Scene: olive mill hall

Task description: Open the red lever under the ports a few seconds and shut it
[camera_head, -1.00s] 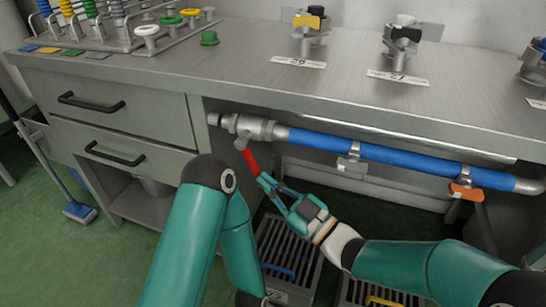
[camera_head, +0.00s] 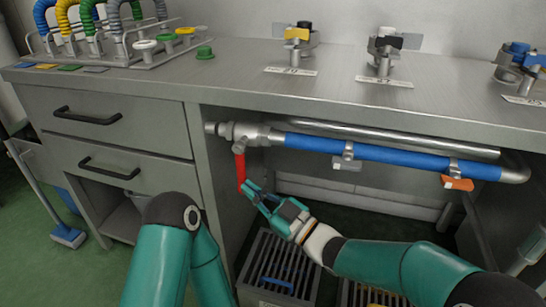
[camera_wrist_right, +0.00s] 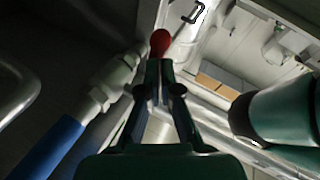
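The red lever (camera_head: 240,170) hangs from a metal valve (camera_head: 245,134) at the left end of the blue pipe under the bench. It points almost straight down, across the pipe's line. My right gripper (camera_head: 251,190) is at the lever's lower end, coming from the lower right. In the right wrist view the lever's red end (camera_wrist_right: 160,42) shows just past the fingertips (camera_wrist_right: 158,70), which are close together and appear shut on it. The exact contact is partly hidden. My left arm shows at the lower left, but its gripper is out of view.
The blue pipe (camera_head: 390,161) runs right, with a grey handle (camera_head: 346,163) and an orange handle (camera_head: 457,183) on it. The bench top (camera_head: 230,75) carries ports with labels. Drawers (camera_head: 115,125) stand left of the lever. Floor grates (camera_head: 280,265) lie below.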

